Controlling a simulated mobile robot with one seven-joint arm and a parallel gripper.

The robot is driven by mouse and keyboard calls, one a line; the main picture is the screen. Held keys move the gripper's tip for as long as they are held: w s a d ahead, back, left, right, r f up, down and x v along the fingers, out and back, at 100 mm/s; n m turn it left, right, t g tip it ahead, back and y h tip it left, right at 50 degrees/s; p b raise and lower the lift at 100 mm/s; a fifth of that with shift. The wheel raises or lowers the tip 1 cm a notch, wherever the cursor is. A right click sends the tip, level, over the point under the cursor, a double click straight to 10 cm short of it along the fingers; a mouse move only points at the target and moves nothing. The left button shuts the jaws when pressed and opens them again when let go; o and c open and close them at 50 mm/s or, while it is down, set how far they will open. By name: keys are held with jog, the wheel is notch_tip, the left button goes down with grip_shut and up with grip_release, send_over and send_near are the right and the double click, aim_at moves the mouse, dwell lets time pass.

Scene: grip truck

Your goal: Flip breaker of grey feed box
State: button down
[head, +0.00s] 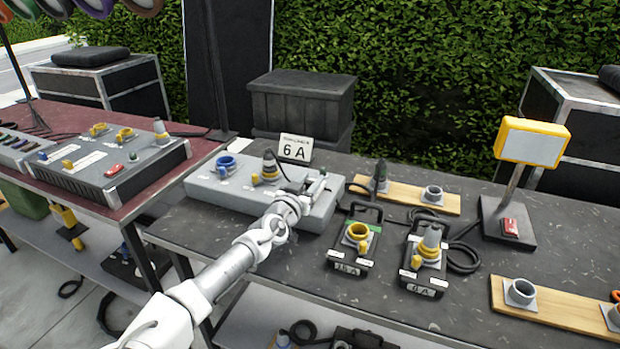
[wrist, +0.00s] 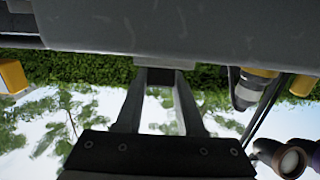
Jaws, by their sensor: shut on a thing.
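The grey feed box (head: 215,190) is a long light-grey box on the dark table, with a blue socket (head: 226,164) at its left. A yellow connector (head: 269,175) with a dark plug stands near its middle. My gripper (head: 318,184) is at the box's right end and covers the breaker there in the head view. In the wrist view, the box face (wrist: 220,28) fills the top. My gripper's fingers (wrist: 160,78) reach up to it and close on a small dark piece, which looks like the breaker (wrist: 161,76). The lever's position is hidden.
A "6 A" sign (head: 294,150) stands behind the box. A yellow-framed panel (head: 533,142) stands on a post at far right. Bare table lies in front.

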jog(key=g+p, duration=0.1)
jog(key=r+p, duration=0.1)
jog(key=shift+w+d+g+y+p, duration=0.15)
jog(key=shift+w+g+y+p, duration=0.15)
jog(key=shift+g, duration=0.1)
jog(key=shift+w+d+f+g+y+p, duration=0.1)
jog(key=shift+w+g+y+p, duration=0.3)
jog(key=shift+g+p, duration=0.55)
jog(key=shift+w+d+f+g+y+p, duration=0.1)
jog(key=shift+w+g+y+p, duration=0.15)
jog(key=shift+g+p, duration=0.45)
jog(key=shift+w+f+g+p, duration=0.1)
jog(key=shift+f+g+p, duration=0.05)
jog(key=shift+g+p, duration=0.25)
jog(key=shift+f+y, duration=0.1)
jog(key=shift+y, duration=0.15)
jog(key=c, duration=0.5)
grip_release()
jog(key=shift+d, duration=0.1)
